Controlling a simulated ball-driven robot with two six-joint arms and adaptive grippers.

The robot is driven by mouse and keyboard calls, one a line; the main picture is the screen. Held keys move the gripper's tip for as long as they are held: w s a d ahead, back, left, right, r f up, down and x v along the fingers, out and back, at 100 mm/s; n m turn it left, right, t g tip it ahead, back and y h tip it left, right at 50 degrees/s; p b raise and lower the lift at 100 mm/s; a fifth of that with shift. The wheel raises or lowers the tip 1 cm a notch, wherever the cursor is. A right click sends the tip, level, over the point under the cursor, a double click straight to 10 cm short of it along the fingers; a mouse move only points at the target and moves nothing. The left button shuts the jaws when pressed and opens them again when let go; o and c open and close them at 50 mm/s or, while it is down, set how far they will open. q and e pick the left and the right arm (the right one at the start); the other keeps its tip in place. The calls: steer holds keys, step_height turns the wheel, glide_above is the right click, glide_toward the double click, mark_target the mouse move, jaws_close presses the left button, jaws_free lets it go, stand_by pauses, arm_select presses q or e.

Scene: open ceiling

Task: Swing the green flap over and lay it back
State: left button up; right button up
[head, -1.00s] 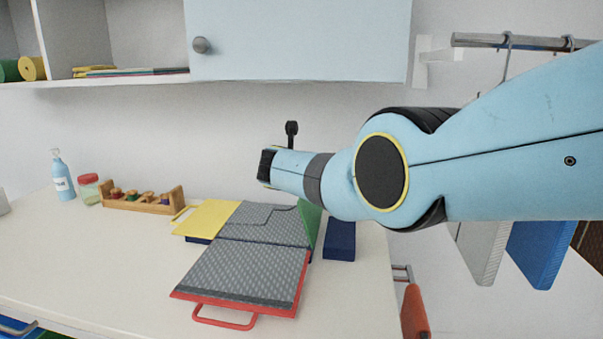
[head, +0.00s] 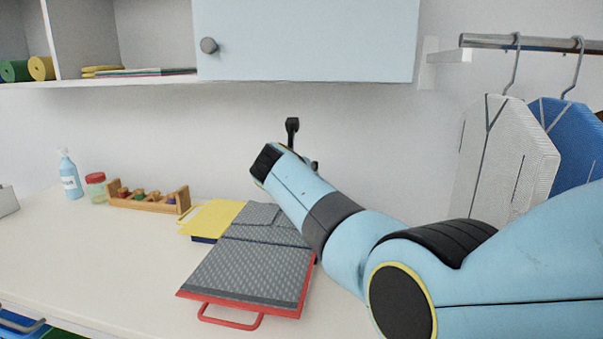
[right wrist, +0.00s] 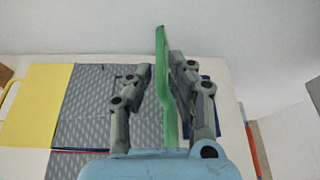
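The green flap (right wrist: 161,90) stands on edge in the right wrist view, between the two fingers of my right gripper (right wrist: 160,64). The fingers are apart, with a gap showing on the left side of the flap; contact on the right side is hard to tell. In the head view my right arm hides the flap and the fingers. The grey patterned board (head: 268,222) lies on the counter, its red-edged flap (head: 250,268) with a red handle laid toward the front and its yellow flap (head: 213,217) laid out left. My left gripper is out of view.
A wooden rack (head: 148,198), a red-lidded jar (head: 96,189) and a blue bottle (head: 70,177) stand at the back left of the counter (head: 90,255). A wall cabinet (head: 305,40) hangs above. A dark blue piece (right wrist: 204,97) lies right of the flap.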

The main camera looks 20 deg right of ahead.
steer(key=shift+v, duration=1.15)
stand_by(0.4)
steer(key=shift+f, duration=0.1)
